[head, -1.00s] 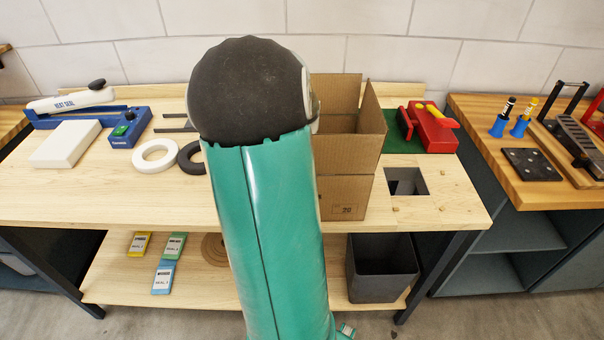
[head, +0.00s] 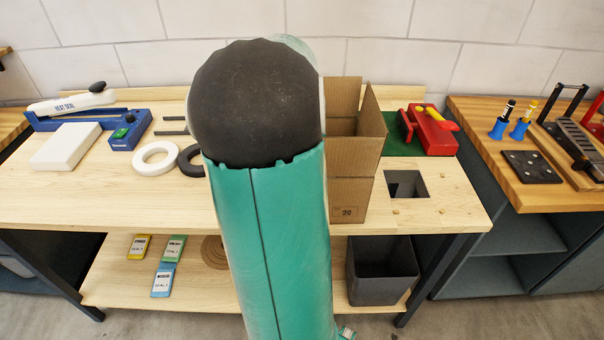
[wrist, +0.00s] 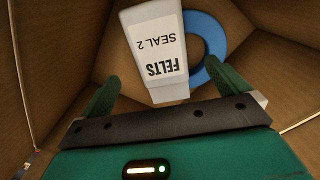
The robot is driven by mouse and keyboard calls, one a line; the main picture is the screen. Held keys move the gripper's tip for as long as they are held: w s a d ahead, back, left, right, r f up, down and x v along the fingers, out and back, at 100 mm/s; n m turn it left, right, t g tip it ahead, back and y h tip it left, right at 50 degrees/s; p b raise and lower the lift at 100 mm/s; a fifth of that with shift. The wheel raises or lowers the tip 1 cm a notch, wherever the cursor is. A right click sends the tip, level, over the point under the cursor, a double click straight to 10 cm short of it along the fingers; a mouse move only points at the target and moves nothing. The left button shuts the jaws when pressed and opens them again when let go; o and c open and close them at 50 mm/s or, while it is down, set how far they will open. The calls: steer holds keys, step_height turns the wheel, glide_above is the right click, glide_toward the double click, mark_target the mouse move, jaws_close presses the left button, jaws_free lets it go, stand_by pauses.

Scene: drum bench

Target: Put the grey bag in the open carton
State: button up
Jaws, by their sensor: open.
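The open carton (head: 352,150) is brown cardboard with raised flaps and stands on the bench right of my arm in the head view. Its brown walls (wrist: 60,50) surround the wrist view. A pale grey bag (wrist: 155,48) labelled FELTS SEAL 2 lies inside the carton, beside and partly over a blue ring (wrist: 211,40). My gripper (wrist: 163,70) is open, its green fingers apart on either side of the bag's near end. Whether the fingers touch the bag cannot be told. In the head view my arm hides the gripper and the bag.
A blue heat sealer (head: 125,130), a white block (head: 66,146), and a white ring (head: 156,157) sit on the left. A red tool (head: 431,130) stands on a green mat right of the carton. A square hole (head: 405,184) opens in the bench above a dark bin (head: 382,275).

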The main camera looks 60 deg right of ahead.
step_height(320, 180, up, 6)
steer(key=shift+r, duration=0.15)
stand_by(0.3)
